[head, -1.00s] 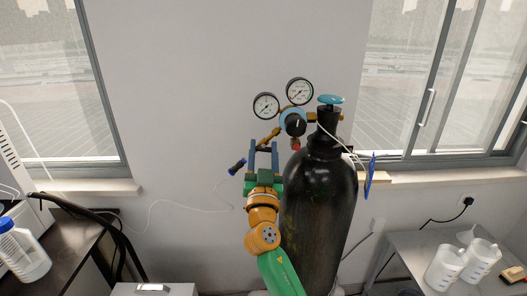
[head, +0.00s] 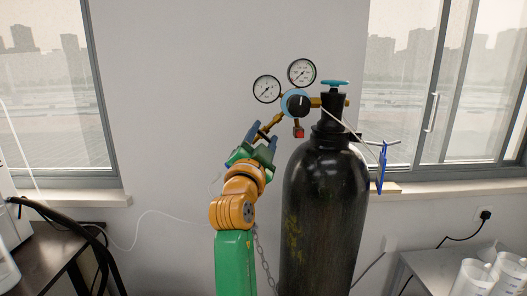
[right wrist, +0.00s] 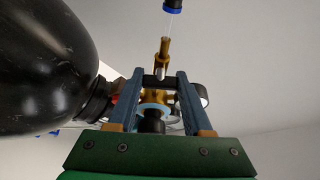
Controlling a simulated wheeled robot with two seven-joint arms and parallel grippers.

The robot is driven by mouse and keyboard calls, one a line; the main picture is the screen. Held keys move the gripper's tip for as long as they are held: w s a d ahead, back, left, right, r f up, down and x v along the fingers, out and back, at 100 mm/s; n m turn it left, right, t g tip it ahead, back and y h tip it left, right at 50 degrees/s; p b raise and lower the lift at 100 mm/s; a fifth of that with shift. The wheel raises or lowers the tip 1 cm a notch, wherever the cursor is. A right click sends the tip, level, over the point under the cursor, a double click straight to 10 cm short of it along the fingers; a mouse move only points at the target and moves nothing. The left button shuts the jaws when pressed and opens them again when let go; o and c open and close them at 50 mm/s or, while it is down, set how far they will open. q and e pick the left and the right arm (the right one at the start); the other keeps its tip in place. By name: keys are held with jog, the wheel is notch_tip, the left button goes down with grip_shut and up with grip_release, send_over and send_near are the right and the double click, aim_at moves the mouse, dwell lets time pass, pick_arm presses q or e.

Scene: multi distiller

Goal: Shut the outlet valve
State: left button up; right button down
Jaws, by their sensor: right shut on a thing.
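The outlet valve (head: 262,134) is a small dark handle on the slanted brass outlet pipe, left of the regulator. My right gripper (head: 262,132) has its blue fingers on either side of it, shut on it and tilted to the right. In the right wrist view the fingers (right wrist: 157,80) stand on either side of the valve's bar, with the brass outlet (right wrist: 164,48) beyond them. The regulator (head: 297,103) has a black knob, a light blue ring and two round gauges. My fingers hide much of the valve. My left gripper is out of view.
The black gas cylinder (head: 325,215) stands close to the right of my right arm, with a teal handwheel (head: 335,84) on top. A blue plate (head: 382,167) hangs at its right. Side tables stand left and right. The wall left of my gripper is clear.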

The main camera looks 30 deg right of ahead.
jog(key=shift+m, duration=0.4)
jog(key=shift+c, duration=1.6)
grip_release()
jog(key=b+v, duration=0.4)
jog(key=v, duration=0.3)
jog(key=shift+a, duration=0.1)
